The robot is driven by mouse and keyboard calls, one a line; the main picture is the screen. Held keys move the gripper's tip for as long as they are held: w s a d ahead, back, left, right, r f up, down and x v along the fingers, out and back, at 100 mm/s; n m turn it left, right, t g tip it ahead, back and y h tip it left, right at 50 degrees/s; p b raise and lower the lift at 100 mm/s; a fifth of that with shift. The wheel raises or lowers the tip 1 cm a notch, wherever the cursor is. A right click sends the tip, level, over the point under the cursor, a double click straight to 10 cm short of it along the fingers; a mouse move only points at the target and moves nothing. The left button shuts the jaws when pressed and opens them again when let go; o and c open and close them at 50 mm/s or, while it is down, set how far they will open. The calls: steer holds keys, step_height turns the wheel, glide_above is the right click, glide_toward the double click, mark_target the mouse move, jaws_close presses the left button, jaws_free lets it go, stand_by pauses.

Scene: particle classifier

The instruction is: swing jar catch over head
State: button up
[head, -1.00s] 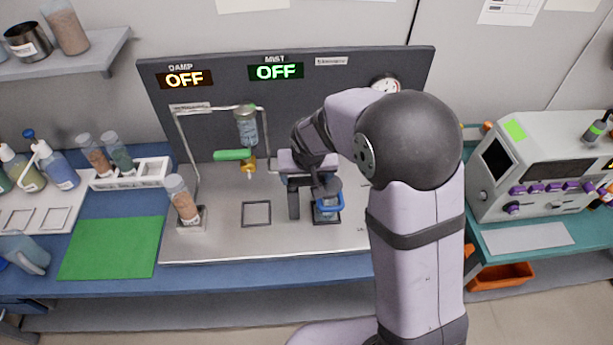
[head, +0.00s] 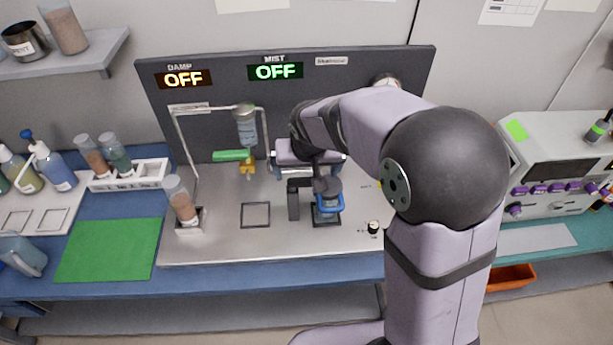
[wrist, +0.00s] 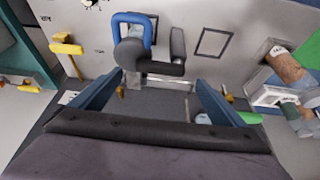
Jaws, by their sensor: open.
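A blue loop (head: 330,204), which looks like the jar catch, is at a dark round head (head: 328,186) on the metal deck. In the wrist view the blue loop (wrist: 132,20) extends above the dark round head (wrist: 129,53), away from my gripper. A dark upright post with a side arm (wrist: 176,55) stands beside the head. My gripper (wrist: 157,85) is open and empty, its two blue fingers apart below the head in the wrist view. I cannot tell how close the fingers are to the loop.
A brown-filled tube (head: 182,200) stands in a holder at the deck's left. An empty square outline (head: 256,215) lies between it and the post. A green-handled valve (head: 231,156) and wire frame stand behind. A black knob (head: 373,228) is at right.

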steer(key=shift+v, duration=1.3)
steer(key=s+d+f+n+g, duration=0.2)
steer(key=s+f, duration=0.2)
steer(key=s, duration=0.4)
steer(key=s+d+f+n+g, duration=0.15)
steer(key=s+f, duration=0.25)
steer(key=s, duration=0.4)
steer(key=shift+s+d+m+g, duration=0.55)
steer(key=shift+s+d+m, duration=1.1)
steer(key=shift+s+d, duration=1.3)
step_height(320, 180, down, 14)
steer(key=b, duration=1.5)
steer(key=shift+w+d, duration=0.25)
